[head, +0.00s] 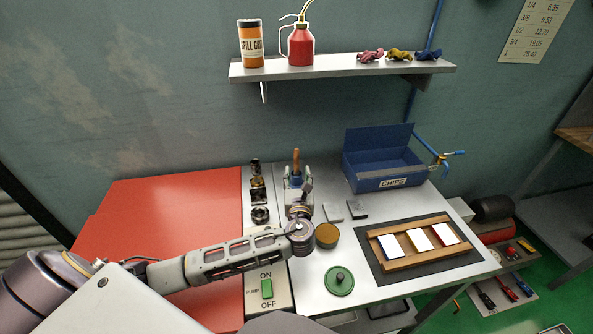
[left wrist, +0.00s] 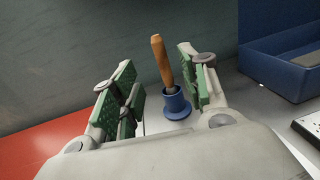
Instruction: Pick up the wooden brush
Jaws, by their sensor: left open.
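The wooden brush (left wrist: 161,62) stands handle up, leaning slightly, in a small blue holder (left wrist: 176,104) in the left wrist view. In the head view the orange-brown handle of the brush (head: 296,161) shows above my left gripper (head: 298,184), which partly hides the blue holder. My left gripper is open, with green-padded fingers on either side of the brush in the left wrist view (left wrist: 158,88). The fingers look apart from the handle. The brush's lower end is hidden inside the holder. My right gripper is not in view.
A blue CHIPS bin (head: 385,165) stands right of the brush. Small dark metal parts (head: 258,190) stand close on the left. A wooden tray (head: 410,262), a green round lid (head: 339,281) and a red panel (head: 160,225) lie nearby. A shelf (head: 340,68) hangs above.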

